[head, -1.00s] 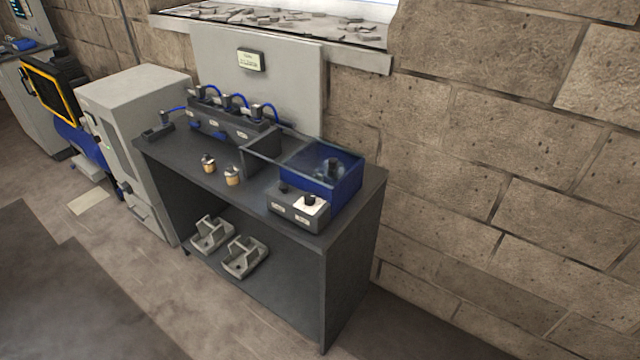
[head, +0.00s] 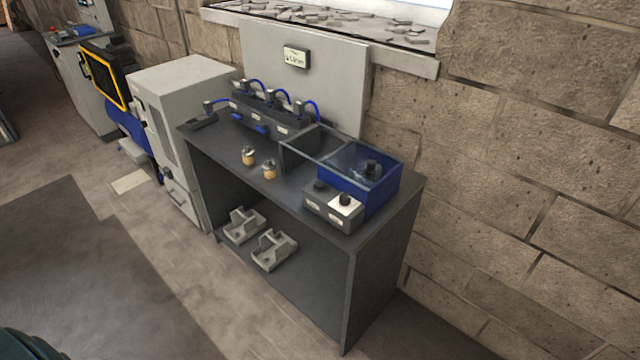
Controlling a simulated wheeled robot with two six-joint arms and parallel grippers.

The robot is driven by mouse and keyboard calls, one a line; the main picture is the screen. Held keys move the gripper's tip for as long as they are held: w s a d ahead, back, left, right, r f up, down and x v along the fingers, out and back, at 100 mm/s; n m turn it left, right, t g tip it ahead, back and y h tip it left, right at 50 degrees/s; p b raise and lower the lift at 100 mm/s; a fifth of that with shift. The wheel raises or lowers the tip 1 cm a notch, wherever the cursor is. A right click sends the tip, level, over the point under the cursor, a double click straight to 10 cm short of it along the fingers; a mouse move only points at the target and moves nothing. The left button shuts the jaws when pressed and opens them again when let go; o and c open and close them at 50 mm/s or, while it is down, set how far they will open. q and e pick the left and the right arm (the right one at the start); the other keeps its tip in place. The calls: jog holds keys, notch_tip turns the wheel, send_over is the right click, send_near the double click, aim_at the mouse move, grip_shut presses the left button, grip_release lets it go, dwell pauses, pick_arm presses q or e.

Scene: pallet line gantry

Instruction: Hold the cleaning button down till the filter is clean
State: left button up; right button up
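A small grey control box (head: 328,210) stands at the front right of the dark bench. It has two dark round knobs or buttons on top, the left one (head: 320,186) on grey and the right one (head: 345,199) on a white plate. Its labels are too small to read, so I cannot tell which is the cleaning button. Behind it is a blue bin (head: 380,197) with a clear cover and a dark round part (head: 371,168) inside, possibly the filter. Neither of my grippers is in view.
The dark bench (head: 385,235) stands against a brick wall. Two small brass-coloured parts (head: 269,170) stand on its top, and a row of blue-hosed fittings (head: 270,118) is behind. Two grey holders (head: 273,250) sit on the lower shelf. Floor in front is clear.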

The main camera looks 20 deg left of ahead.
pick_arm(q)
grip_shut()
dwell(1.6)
